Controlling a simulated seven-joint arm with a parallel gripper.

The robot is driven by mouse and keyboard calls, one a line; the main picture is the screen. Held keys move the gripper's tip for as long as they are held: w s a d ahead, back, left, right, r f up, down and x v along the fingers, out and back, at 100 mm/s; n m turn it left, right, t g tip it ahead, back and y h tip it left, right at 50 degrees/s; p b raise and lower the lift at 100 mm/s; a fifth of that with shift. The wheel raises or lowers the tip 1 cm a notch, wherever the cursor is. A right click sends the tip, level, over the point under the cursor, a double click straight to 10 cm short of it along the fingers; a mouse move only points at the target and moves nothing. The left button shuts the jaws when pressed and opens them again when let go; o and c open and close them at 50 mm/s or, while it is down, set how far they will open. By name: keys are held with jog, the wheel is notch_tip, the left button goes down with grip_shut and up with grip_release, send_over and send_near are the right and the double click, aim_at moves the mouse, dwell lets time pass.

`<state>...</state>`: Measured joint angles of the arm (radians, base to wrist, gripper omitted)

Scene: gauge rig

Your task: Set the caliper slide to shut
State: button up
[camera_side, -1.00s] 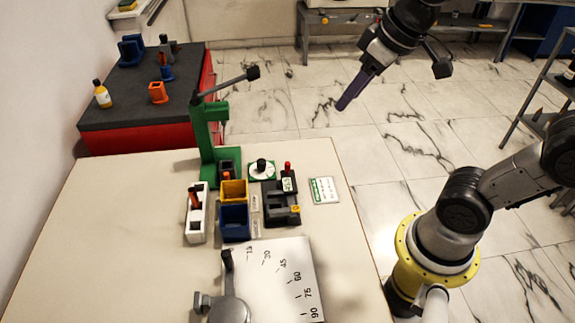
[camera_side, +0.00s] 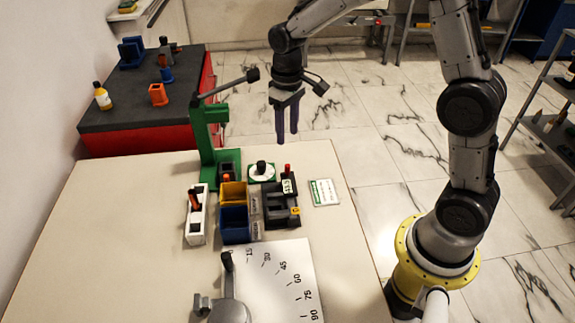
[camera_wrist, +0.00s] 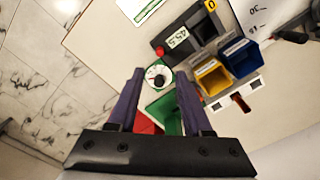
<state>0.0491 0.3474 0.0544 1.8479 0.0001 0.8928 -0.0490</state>
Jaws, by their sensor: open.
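A dark block with a numeric display, a red knob and a yellow "0" button (camera_side: 281,207) stands on the table and looks like the caliper. In the wrist view, this caliper (camera_wrist: 199,31) is at top centre-right and its display seems to read 45.5. A dark gap shows between its parts, so it appears not fully closed. My gripper (camera_side: 287,138) is open and empty, pointing down above the table's far edge, behind the caliper. In the wrist view its fingers (camera_wrist: 160,80) are spread, with a round white dial (camera_wrist: 157,77) showing between them.
A green lever press (camera_side: 206,140) stands left of my gripper. Yellow (camera_side: 233,192) and blue (camera_side: 234,221) bins and a white slotted block (camera_side: 196,226) sit left of the caliper. An angle plate (camera_side: 280,270) lies in front. A white card (camera_side: 324,192) lies right.

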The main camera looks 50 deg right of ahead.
aim_at(287, 166)
notch_tip(287, 166, down, 12)
jog(key=shift+f, duration=0.1)
dwell(0.5)
grip_shut()
jog(key=shift+a, duration=0.1)
dwell(1.1)
